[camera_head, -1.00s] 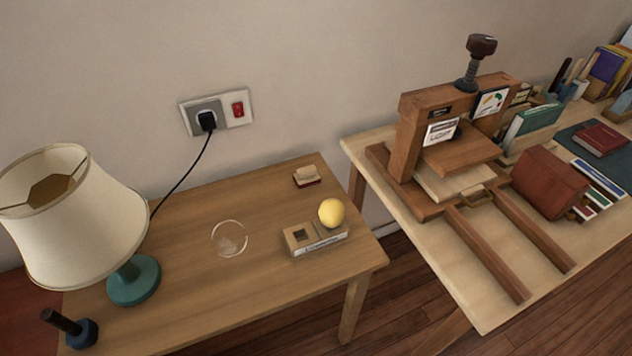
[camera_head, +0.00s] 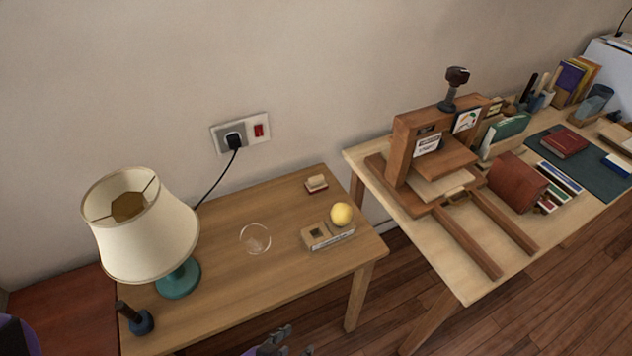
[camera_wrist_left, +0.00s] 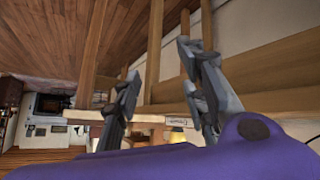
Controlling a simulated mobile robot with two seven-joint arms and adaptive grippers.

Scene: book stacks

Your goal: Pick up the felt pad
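A small beige block with a dark red base (camera_head: 316,184) lies near the back edge of the small wooden table (camera_head: 215,310). It looks like the felt pad, but I cannot be sure at this size. My left gripper (camera_head: 290,343) just shows at the bottom edge of the head view, in front of the table and well apart from the block. In the left wrist view the two fingers of my left gripper (camera_wrist_left: 160,75) are spread with nothing between them. My right gripper is not in view.
The table also holds a lamp (camera_head: 150,235), a dark-handled tool (camera_head: 136,318), a clear round disc (camera_head: 255,238) and a small holder (camera_head: 322,236) with a yellow ball (camera_head: 341,214). A wooden press (camera_head: 430,150) stands on the right table. The small table's front middle is clear.

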